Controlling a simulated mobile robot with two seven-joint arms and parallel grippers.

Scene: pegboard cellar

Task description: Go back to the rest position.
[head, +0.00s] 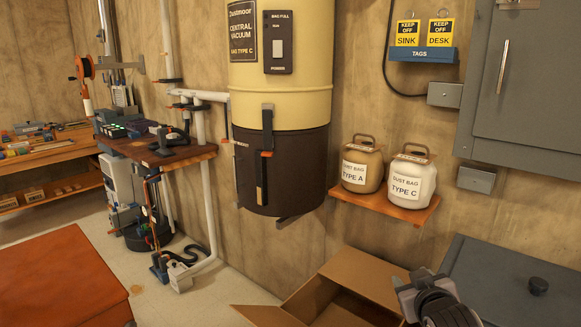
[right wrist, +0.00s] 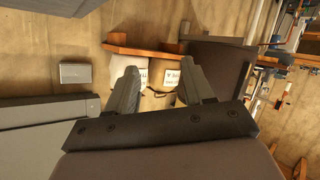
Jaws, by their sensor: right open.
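My right gripper (head: 420,288) is at the bottom right of the head view, above the right side of an open cardboard box (head: 362,272). In the right wrist view its two fingers (right wrist: 160,84) are apart with nothing between them, so it is open and empty. My left gripper is in neither view.
A cream and brown central vacuum (head: 281,105) hangs on the wall. A shelf (head: 402,206) holds the Type A (head: 362,165) and Type C (head: 410,182) dust bags. A grey lidded bin (head: 500,275) is at right, an orange-brown top (head: 60,285) at lower left.

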